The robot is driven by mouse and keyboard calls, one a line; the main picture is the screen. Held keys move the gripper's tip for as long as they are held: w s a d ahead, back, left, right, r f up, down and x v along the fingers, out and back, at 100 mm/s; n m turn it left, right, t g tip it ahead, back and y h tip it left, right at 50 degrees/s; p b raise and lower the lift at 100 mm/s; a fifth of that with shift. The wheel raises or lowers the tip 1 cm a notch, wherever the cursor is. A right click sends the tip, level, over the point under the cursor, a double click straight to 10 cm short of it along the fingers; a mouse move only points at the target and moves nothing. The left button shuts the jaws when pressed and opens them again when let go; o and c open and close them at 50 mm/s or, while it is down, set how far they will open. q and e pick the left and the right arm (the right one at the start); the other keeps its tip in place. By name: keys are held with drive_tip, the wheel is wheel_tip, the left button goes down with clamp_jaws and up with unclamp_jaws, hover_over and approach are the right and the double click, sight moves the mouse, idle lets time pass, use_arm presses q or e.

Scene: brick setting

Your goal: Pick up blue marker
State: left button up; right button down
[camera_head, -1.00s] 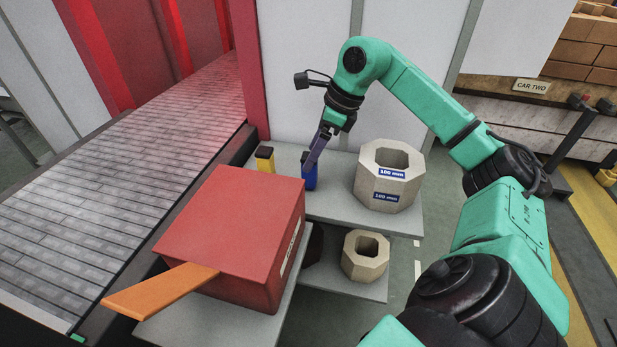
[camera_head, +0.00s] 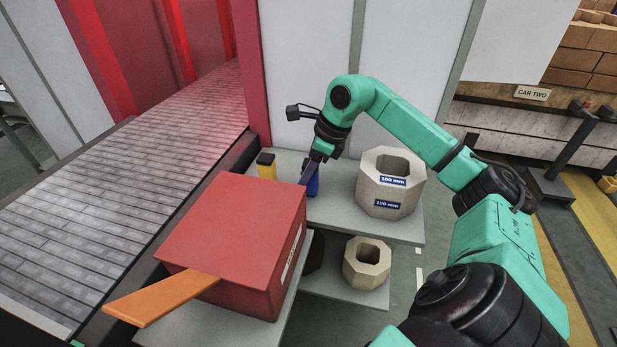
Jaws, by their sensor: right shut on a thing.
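The blue marker (camera_head: 313,186) is a small upright blue block on the grey shelf, behind the red box and left of the large octagonal block. My right gripper (camera_head: 310,172) reaches down to it from above and is shut on its upper part. The fingers partly cover the marker. I cannot tell whether its base still touches the shelf. My left gripper does not show.
A yellow marker (camera_head: 266,168) with a dark top stands left of the blue one. A red box (camera_head: 235,225) with an orange handle is in front. Octagonal blocks (camera_head: 402,199) and (camera_head: 366,262) stand right. A slatted conveyor (camera_head: 110,210) runs left.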

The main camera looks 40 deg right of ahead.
wheel_tip(320, 180, up, 20)
drive_tip(key=p, duration=0.6)
drive_tip(key=shift+p, duration=0.4)
